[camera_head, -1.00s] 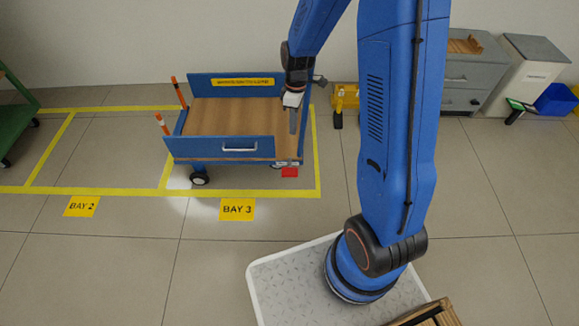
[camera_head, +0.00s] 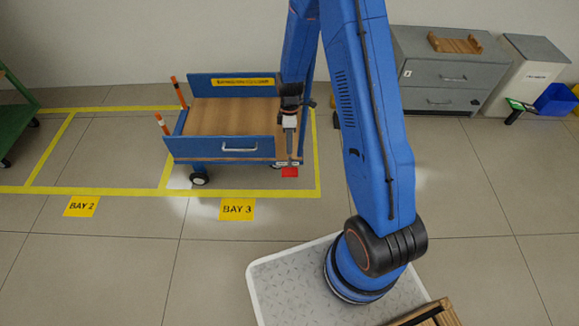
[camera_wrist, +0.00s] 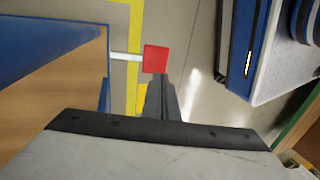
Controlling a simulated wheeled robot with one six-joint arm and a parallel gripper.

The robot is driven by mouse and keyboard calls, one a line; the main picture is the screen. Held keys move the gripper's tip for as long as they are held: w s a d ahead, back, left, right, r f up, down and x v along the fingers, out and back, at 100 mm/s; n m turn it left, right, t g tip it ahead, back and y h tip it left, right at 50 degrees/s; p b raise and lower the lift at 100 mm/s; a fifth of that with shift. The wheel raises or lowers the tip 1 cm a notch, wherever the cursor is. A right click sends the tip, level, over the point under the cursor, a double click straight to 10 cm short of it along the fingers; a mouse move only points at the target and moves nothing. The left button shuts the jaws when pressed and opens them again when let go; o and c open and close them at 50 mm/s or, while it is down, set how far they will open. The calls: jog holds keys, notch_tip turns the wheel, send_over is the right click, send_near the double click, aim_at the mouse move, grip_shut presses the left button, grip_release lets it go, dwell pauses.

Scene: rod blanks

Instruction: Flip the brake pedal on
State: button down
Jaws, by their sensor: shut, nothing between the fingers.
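The red brake pedal (camera_head: 289,172) sits low at the front right corner of the blue cart (camera_head: 222,149). In the wrist view the pedal (camera_wrist: 156,59) is a red square plate on a short pale bar from the cart's side. My gripper (camera_head: 288,160) points down just above the pedal in the head view. In the wrist view my gripper's fingers (camera_wrist: 162,82) are together, with the tips beside the pedal's lower edge. I cannot tell whether they touch it. Nothing shows between the fingers.
Yellow floor lines frame the cart's bay, with a BAY 3 sign (camera_head: 237,209) in front. A grey drawer cabinet (camera_head: 445,75) stands at the back right, and a green cart (camera_head: 15,110) at the far left. The floor before the cart is clear.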

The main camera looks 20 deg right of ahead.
aim_at(289, 173)
jog(key=x, duration=1)
jog(key=shift+f, duration=0.1)
dwell(0.5)
